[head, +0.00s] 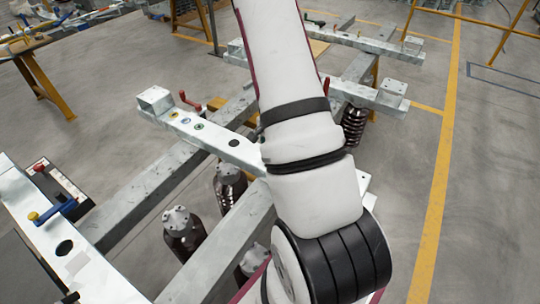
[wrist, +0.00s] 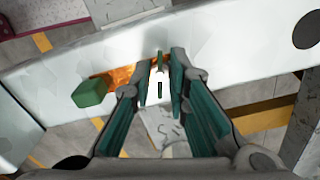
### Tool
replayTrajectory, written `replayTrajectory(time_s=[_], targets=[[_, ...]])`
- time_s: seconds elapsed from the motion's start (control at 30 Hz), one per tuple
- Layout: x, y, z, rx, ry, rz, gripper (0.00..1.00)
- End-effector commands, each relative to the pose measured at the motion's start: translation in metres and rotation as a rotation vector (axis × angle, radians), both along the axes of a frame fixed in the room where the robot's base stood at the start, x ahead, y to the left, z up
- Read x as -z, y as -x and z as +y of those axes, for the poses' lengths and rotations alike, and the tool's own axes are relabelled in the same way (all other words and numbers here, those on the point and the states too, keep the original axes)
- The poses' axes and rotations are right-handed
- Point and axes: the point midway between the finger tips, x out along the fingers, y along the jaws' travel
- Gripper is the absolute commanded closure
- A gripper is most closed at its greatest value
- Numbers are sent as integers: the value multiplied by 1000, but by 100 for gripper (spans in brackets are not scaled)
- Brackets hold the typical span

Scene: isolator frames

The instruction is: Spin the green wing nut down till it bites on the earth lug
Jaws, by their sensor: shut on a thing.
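In the wrist view my gripper (wrist: 162,66) reaches over a pale steel beam (wrist: 225,52), its teal-lined fingers close together. I cannot tell whether the nut touches the strip. In the head view my arm hides the gripper and the nut.
The wrist view shows a dark round hole (wrist: 308,30) in the beam. In the head view, galvanised rails (head: 170,170) and dark coil-like isolators (head: 184,236) surround my arm. A red handle (head: 190,100) stands up from a crossbeam. Open floor (head: 490,170) lies right.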

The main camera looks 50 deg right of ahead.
Motion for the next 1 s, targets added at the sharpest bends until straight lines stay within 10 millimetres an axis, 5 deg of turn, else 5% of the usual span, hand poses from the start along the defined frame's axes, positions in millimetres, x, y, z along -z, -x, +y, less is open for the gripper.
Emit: replayTrajectory(time_s=[1.0], targets=[[-1, -4, -4, 965, 4, -5, 100]])
